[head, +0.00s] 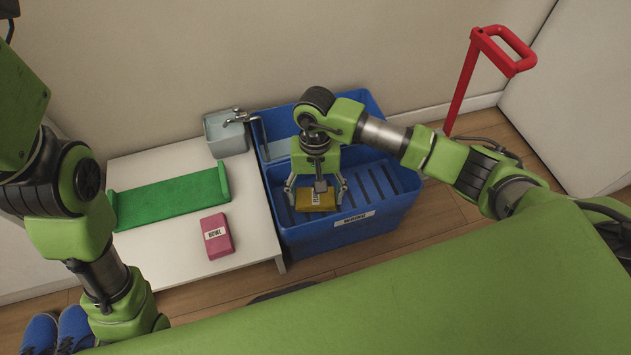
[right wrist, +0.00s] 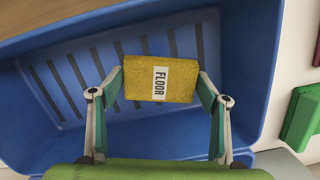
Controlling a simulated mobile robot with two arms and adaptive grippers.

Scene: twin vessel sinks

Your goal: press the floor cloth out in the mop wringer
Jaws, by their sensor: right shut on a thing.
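The floor cloth (head: 316,207) is a yellow block with a white label, which reads FLOOR in the right wrist view (right wrist: 182,83). My right gripper (head: 317,190) is shut on it, with one finger at each side, pointing down. The mop wringer (head: 335,237) is a blue tub with a slotted inner floor and a label on its front. The cloth is within the tub's outline, towards its front left; I cannot tell whether it touches the slotted floor. The wringer's red handle (head: 463,82) stands raised at the right. My left arm is at the left, its gripper out of view.
A white table (head: 258,242) stands left of the tub. It bears a green tray (head: 170,200), a pink cloth (head: 217,236) labelled BOWL, and a small grey basin (head: 226,137) with a tap (head: 237,117). Blue shoes (head: 58,330) are at lower left.

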